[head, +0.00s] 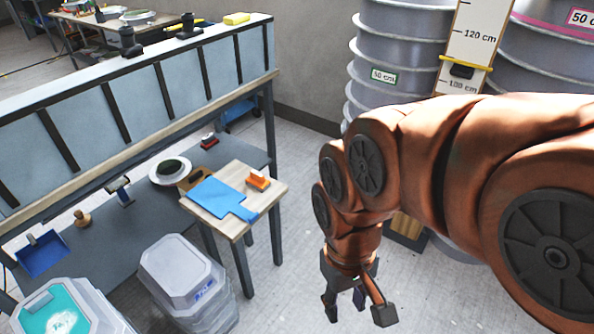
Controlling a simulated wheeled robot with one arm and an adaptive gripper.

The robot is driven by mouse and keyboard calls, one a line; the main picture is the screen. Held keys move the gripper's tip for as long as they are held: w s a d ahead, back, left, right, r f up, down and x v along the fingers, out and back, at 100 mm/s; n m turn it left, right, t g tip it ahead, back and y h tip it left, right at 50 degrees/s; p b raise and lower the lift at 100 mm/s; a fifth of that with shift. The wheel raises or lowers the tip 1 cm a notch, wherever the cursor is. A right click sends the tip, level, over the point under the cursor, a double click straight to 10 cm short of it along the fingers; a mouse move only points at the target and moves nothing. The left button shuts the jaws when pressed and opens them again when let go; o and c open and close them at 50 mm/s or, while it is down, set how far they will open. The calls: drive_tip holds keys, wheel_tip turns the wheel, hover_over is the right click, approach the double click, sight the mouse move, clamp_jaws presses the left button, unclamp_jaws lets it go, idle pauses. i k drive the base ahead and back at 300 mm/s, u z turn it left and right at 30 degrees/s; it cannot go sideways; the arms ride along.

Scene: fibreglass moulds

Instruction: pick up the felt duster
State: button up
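I cannot tell for certain which thing is the felt duster. An orange block (258,181) with a brownish lower part lies on the small wooden table, beside a blue paddle-shaped board (222,197). A small red and dark block (209,140) lies farther back on the grey bench; it is too small to make out its material. My gripper (357,310) hangs over the floor, to the right of and nearer than the small table. Its fingers are spread open with nothing between them. It is apart from both blocks.
The small wooden table (270,196) stands against the grey bench (140,222). A plate (155,173), a brush and a blue dustpan (42,254) lie on the bench. Lidded bins (180,265) stand in front. Large grey ringed moulds (400,35) stand behind my arm. Floor right of the table is clear.

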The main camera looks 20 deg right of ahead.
sight(257, 181)
drive_tip(key=u, duration=0.45)
drive_tip(key=k, duration=0.65)
drive_tip(key=z, duration=0.05)
drive_tip(key=i, duration=0.55)
drive_tip(key=z, duration=0.7)
drive_tip(key=i, duration=0.75)
drive_tip(key=u, duration=0.1)
